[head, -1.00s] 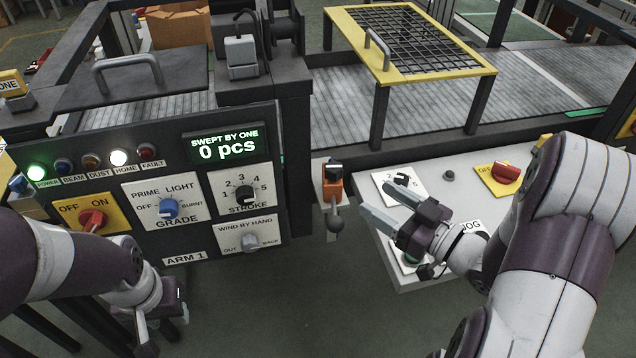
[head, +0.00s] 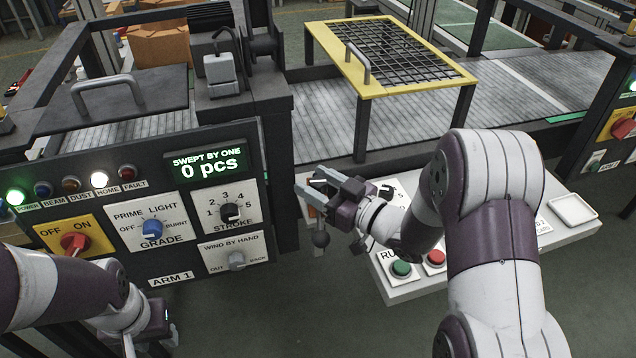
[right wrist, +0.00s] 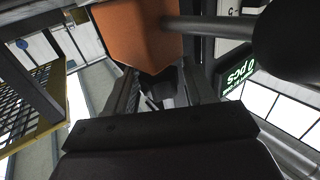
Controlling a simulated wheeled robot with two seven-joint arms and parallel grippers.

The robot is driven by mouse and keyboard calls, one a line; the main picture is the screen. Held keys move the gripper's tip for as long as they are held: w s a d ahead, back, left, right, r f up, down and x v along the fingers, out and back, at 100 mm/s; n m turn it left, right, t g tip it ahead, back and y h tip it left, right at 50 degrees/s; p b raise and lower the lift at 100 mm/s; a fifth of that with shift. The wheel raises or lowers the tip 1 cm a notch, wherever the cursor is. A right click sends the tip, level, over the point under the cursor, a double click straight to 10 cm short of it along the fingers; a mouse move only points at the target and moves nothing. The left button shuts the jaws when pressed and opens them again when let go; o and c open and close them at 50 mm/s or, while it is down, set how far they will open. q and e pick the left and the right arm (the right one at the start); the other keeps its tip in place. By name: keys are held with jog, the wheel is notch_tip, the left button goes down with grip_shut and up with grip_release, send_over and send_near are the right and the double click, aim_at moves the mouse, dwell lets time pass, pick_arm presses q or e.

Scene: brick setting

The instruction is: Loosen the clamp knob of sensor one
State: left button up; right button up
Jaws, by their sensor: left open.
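Sensor one's orange body (head: 311,212) stands beside the arm 1 panel, partly hidden behind my right gripper (head: 312,183). In the right wrist view the orange body (right wrist: 140,38) fills the top middle. A small dark knob (right wrist: 168,84) shows beneath it, between the two fingers of my right gripper (right wrist: 162,92). The fingers look apart, with gaps beside the knob; contact is not clear. A dark ball-ended lever (head: 320,238) hangs below the body; it looms large at the right wrist view's upper right. My left gripper (head: 160,322) is low at the left, open, away from the sensor.
The arm 1 panel (head: 170,278) with switches and a display reading 0 pcs stands close left. A white console (head: 400,292) with green and red buttons lies under my right arm. A yellow-framed mesh guard (head: 322,36) stands over the conveyor behind.

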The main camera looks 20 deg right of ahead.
jog(key=c, duration=0.6)
jog(key=shift+r+n+g+y+p, duration=0.1)
jog(key=shift+n+g+y+p, duration=0.2)
jog(key=shift+n+g+y, duration=0.5)
jog(key=shift+y, duration=0.2)
jog(key=o, duration=1)
jog(key=shift+c, duration=0.2)
jog(key=v, duration=1.2)
jog(key=shift+s+d, duration=0.2)
jog(key=shift+s, duration=0.05)
